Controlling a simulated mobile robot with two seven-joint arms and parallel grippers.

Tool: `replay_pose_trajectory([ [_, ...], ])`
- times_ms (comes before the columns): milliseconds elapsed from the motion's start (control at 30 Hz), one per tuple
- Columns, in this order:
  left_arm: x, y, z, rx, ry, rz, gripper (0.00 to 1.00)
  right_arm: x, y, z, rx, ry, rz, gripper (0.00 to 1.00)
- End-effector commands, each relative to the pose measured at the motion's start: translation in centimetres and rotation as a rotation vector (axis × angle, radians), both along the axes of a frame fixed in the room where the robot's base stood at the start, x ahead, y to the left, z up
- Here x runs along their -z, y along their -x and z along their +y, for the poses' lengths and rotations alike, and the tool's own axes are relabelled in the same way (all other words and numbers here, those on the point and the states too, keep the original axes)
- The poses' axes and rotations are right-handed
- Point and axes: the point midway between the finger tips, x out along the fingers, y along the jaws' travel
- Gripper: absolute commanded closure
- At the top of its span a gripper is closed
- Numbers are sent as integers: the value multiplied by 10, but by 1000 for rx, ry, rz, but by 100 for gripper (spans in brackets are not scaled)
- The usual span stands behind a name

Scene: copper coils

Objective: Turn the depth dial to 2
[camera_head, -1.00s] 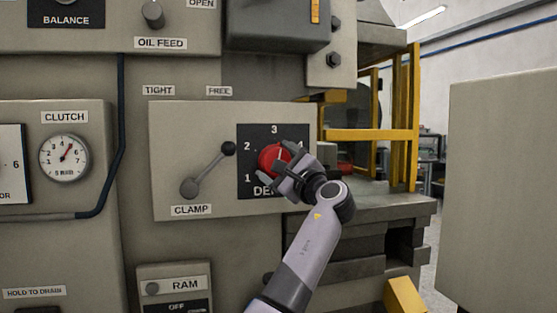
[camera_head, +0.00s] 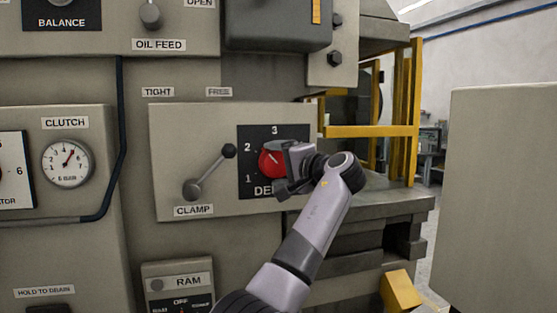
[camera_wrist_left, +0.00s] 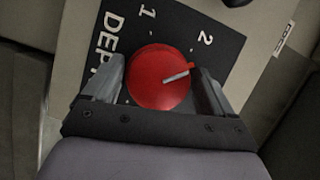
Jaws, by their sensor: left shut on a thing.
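The red depth dial (camera_head: 269,161) sits on a black plate (camera_head: 249,134) with white numbers 1, 2, 3 and the partly covered word DEPTH. My left gripper (camera_head: 284,170) reaches it from the right and is shut on it, covering its right side and the 4. In the left wrist view the dial (camera_wrist_left: 152,88) lies between the two fingers of my left gripper (camera_wrist_left: 160,78). Its white pointer line is directed a little past the 2, on the side away from the 1. My right gripper is in neither view.
A clamp lever (camera_head: 211,171) with a black knob stands just left of the dial plate. A yellow frame (camera_head: 371,131) and a dark ledge (camera_head: 378,203) are at the right of the panel. A grey cabinet (camera_head: 497,190) stands far right.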

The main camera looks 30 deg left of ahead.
Motion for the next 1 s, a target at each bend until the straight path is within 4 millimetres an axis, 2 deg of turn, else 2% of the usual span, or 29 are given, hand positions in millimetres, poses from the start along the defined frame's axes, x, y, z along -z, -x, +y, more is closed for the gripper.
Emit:
replay_pose_trajectory([
  [433, 0, 0, -1, 1, 175, -203, 45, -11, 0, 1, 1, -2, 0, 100],
  [1000, 1, 0, -1, 1, 211, -244, 45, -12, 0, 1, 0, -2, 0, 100],
])
